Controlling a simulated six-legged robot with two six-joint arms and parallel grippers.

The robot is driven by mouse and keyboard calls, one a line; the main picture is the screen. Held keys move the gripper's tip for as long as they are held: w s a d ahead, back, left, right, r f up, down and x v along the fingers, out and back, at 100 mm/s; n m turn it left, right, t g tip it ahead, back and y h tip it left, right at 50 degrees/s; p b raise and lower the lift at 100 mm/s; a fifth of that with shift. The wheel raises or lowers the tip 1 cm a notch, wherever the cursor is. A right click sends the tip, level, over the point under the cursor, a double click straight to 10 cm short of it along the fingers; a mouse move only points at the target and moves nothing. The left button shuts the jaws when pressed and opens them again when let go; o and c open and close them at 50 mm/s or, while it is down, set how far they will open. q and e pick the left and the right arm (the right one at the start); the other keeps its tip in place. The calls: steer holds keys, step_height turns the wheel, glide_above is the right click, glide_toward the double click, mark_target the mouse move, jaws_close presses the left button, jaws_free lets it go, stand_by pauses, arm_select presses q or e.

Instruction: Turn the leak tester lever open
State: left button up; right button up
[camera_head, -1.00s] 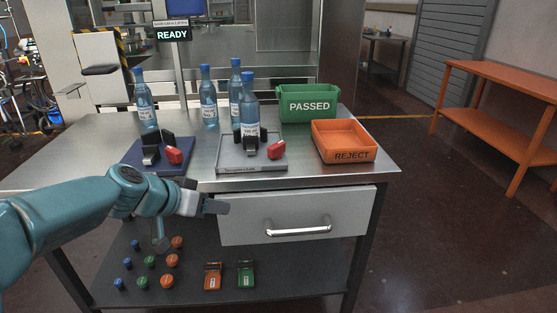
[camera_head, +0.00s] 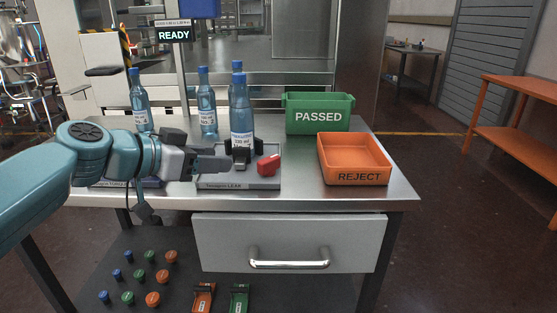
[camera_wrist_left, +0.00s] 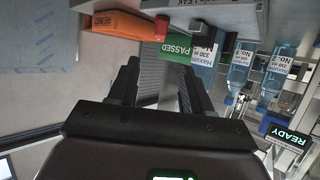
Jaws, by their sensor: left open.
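The leak tester (camera_head: 238,184) is a grey tray-like base at the front of the table, with "LEAK" on its front edge. Its red lever (camera_head: 268,165) is at the right of the base, beside black clamp parts. A blue bottle (camera_head: 241,118) stands in the tester. My left gripper (camera_head: 214,152) is open and empty, left of the lever and apart from it, covering the tester's left end. In the left wrist view the open fingers (camera_wrist_left: 160,84) point toward the red lever (camera_wrist_left: 161,27), which shows small beyond them. My right gripper is not in view.
A green PASSED bin (camera_head: 318,124) and an orange REJECT bin (camera_head: 360,177) stand right of the tester. Other bottles (camera_head: 207,112) stand behind. My arm mostly hides a second tester at left. A drawer (camera_head: 290,243) is below; caps lie on the lower shelf (camera_head: 205,265).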

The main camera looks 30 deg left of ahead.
mark_target(262, 162)
arm_select(q)
steer(key=x, duration=1.6)
steer(key=shift+d, duration=0.1)
steer(key=shift+c, duration=0.3)
jaws_close()
